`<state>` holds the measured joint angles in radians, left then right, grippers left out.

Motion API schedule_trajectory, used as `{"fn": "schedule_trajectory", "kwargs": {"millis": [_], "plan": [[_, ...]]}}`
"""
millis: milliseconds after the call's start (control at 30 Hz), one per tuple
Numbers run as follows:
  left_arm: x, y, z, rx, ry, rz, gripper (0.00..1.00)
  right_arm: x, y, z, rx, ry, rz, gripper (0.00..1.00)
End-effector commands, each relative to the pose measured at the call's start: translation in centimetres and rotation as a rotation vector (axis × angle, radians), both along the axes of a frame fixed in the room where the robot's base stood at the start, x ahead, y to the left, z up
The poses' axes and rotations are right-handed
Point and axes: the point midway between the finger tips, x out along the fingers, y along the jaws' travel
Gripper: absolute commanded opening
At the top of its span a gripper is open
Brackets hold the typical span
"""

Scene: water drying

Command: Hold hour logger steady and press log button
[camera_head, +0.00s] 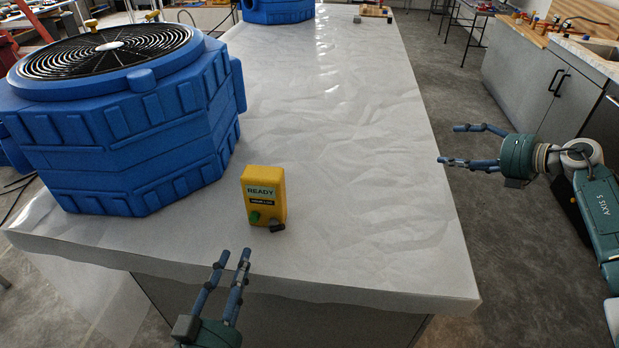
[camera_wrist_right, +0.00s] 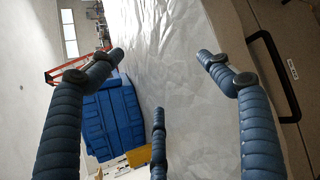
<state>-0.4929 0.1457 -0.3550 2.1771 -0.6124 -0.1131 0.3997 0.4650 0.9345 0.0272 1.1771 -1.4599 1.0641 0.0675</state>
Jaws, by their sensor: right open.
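The hour logger (camera_head: 274,183) is a small yellow box standing upright on the white-covered table. Its screen reads "READY", with a dark label strip below. A green button (camera_head: 254,217) sits low on its front, and a small dark block (camera_head: 277,226) is beside it at the base. My left gripper (camera_head: 235,256) is at the table's front edge, in front of the logger and apart from it, fingers separated and empty. My right gripper (camera_head: 450,144) is open and empty beyond the table's right edge. In the right wrist view, a yellow patch, probably the logger, is partly hidden behind a finger.
A big blue air mover (camera_head: 130,140) with a black round grille stands left of the logger; another blue unit (camera_head: 278,10) is at the far end. The wrinkled white table cover (camera_head: 350,200) is clear right of the logger. A counter (camera_head: 535,85) stands at the right.

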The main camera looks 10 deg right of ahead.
Motion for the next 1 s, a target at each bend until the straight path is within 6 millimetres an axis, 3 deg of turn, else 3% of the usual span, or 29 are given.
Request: {"fn": "schedule_trajectory", "kwargs": {"millis": [33,267,400,600,800,1000], "plan": [[0.0,0.0,0.0,0.000,0.000,0.000,0.31,0.4,3.3,0.4,-0.050,-0.040,0.087,0.78],[0.0,0.0,0.0,0.000,0.000,0.000,0.31,-0.1,17.1,1.4,-0.270,-0.242,0.469,0.78],[0.0,0.0,0.0,0.000,0.000,0.000,0.31,-1.9,25.2,2.3,-0.388,-0.399,0.692,0.78],[0.0,0.0,0.0,0.000,0.000,0.000,0.31,-5.6,34.5,3.7,-0.518,-0.629,0.955,0.78],[0.0,0.0,0.0,0.000,0.000,0.000,0.31,-8.3,39.1,4.5,-0.583,-0.775,1.095,0.78],[0.0,0.0,0.0,0.000,0.000,0.000,0.31,-8.7,40.9,4.3,-0.596,-0.810,1.126,0.78]]}}
